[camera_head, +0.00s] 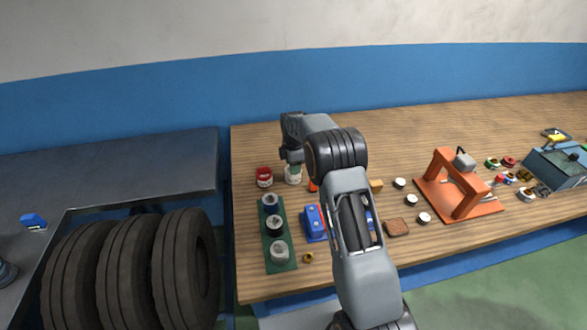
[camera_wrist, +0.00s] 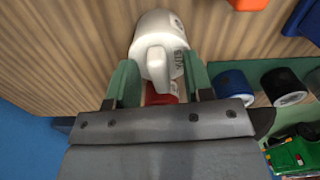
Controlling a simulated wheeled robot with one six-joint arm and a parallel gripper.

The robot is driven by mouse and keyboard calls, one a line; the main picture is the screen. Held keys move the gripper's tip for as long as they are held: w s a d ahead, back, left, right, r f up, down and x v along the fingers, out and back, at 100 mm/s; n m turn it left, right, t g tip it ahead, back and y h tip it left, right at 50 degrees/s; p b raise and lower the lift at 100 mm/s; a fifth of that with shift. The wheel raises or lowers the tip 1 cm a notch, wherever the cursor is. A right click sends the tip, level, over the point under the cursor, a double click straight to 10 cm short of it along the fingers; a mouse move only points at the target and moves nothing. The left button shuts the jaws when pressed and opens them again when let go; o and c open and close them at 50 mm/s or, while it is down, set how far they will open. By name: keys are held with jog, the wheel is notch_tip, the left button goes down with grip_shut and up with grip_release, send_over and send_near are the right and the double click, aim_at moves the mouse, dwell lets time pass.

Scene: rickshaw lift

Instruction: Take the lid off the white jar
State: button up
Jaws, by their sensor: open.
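The white jar (camera_head: 293,176) stands on the wooden bench beside a red jar (camera_head: 264,177). In the wrist view the white jar (camera_wrist: 159,28) shows dark lettering on its side and a pale knob or tab on its lid (camera_wrist: 157,62). My gripper (camera_head: 291,155) is right at the top of the jar. In the wrist view its green fingertips (camera_wrist: 158,76) are apart, one on each side of the lid's knob. I cannot tell whether they touch it. Part of the red jar (camera_wrist: 158,97) shows between the fingers.
A green tray (camera_head: 280,262) with several round pots lies in front of the jars. A blue object (camera_head: 314,223) sits right of it, partly near my arm. An orange stand (camera_head: 460,185) and small parts are farther right. Tyres (camera_head: 135,270) stand left of the bench.

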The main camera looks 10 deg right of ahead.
grip_shut()
jog(key=shift+r, duration=0.1)
dwell(0.3)
